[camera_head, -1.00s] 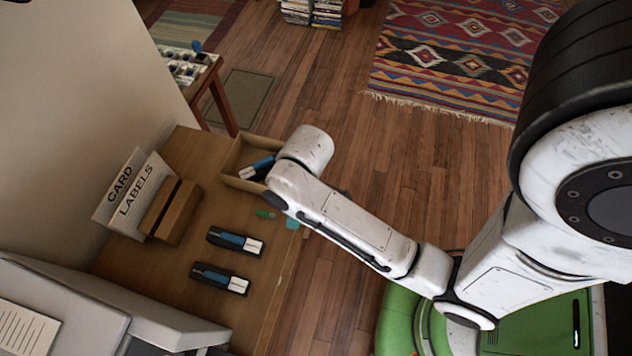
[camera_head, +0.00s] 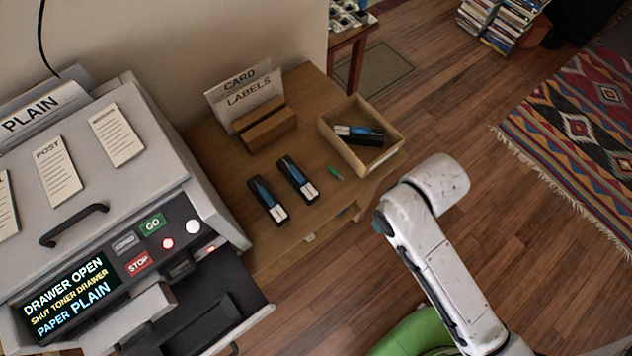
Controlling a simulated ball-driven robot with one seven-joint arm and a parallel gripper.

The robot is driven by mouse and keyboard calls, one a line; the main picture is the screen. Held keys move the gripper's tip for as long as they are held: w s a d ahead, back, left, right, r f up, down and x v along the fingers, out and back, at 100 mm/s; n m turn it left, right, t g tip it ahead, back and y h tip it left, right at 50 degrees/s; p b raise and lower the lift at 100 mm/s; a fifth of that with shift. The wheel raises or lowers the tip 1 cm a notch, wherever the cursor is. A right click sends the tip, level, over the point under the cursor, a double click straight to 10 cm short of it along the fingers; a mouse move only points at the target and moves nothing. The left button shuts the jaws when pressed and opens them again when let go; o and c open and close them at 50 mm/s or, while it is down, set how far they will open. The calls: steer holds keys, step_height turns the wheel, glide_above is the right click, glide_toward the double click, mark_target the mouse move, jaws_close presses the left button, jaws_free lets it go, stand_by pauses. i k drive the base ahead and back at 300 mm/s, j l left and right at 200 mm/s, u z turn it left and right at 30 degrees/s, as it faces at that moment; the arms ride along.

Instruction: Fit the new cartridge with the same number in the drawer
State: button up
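The toner drawer (camera_head: 250,313) is pulled open at the front of the grey machine. Its inside is dark; I cannot tell whether a cartridge sits in it. Two black cartridges with blue and white labels lie side by side on the wooden desk, a left one (camera_head: 266,196) and a right one (camera_head: 297,177). At least one similar cartridge (camera_head: 360,134) lies in an open cardboard box (camera_head: 390,150) at the desk's far right corner. Any numbers on the labels are too small to read. My arm is at the lower right, off the desk's edge; my gripper does not show.
The machine's display (camera_head: 70,298) reads "DRAWER OPEN", "SHUT TONER DRAWER", "PAPER PLAIN". GO (camera_head: 152,225) and STOP (camera_head: 138,263) buttons are beside it. A wooden card holder (camera_head: 265,130) and a small green item (camera_head: 335,173) are on the desk.

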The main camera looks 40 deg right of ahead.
mark_target(220, 300)
steer(key=k+u, duration=0.25)
steer(key=u, duration=0.25)
steer(key=k+j+u, duration=0.1)
steer(key=k+u, duration=0.15)
steer(key=u, duration=0.25)
